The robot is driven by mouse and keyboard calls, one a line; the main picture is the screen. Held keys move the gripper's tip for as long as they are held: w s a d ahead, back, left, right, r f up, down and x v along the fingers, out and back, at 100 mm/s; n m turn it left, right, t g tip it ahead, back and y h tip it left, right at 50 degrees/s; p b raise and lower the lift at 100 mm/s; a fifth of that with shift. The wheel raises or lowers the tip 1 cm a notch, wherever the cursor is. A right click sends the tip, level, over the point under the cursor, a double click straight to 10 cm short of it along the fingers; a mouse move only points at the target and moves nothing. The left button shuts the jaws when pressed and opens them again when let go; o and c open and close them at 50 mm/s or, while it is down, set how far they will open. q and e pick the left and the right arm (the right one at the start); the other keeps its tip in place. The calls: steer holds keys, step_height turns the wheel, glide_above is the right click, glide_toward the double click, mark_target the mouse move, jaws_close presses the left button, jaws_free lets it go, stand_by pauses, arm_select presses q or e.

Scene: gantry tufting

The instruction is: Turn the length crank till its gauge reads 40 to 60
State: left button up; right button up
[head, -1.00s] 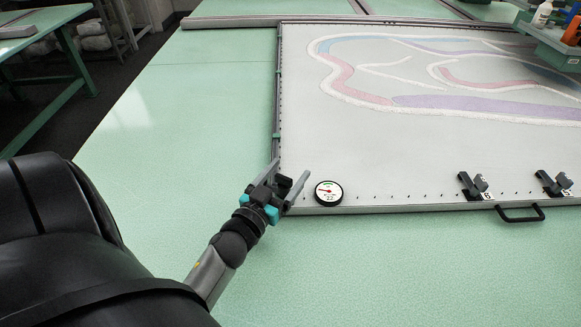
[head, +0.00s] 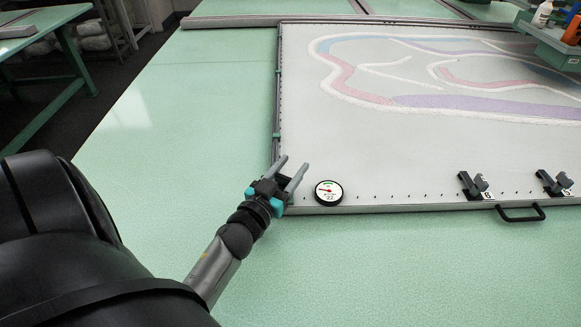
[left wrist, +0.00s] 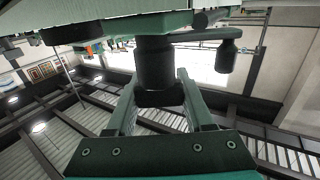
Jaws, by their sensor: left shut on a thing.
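My left gripper (head: 292,165) is at the near left corner of the pale framed panel (head: 400,150), just left of a round gauge (head: 328,193). The gauge has a black rim, a white face, a red needle on its left side and a green mark near the top; its small digits are too blurred to read surely. In the left wrist view the gripper's fingers (left wrist: 158,85) are shut on a dark cylindrical grip of the crank (left wrist: 155,62). A thin arm joins it to a smaller dark cylinder (left wrist: 228,57). In the head view my gripper hides the crank. My right gripper is out of view.
Two black clamps (head: 473,186) (head: 554,184) and a black handle (head: 520,213) are on the panel's near edge. Coloured tufted curves (head: 450,102) cover its far part. A green tray with bottles (head: 553,40) stands at the far right. The green table (head: 170,110) is clear left of the panel.

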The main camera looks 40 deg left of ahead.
arm_select(q)
jaws_close()
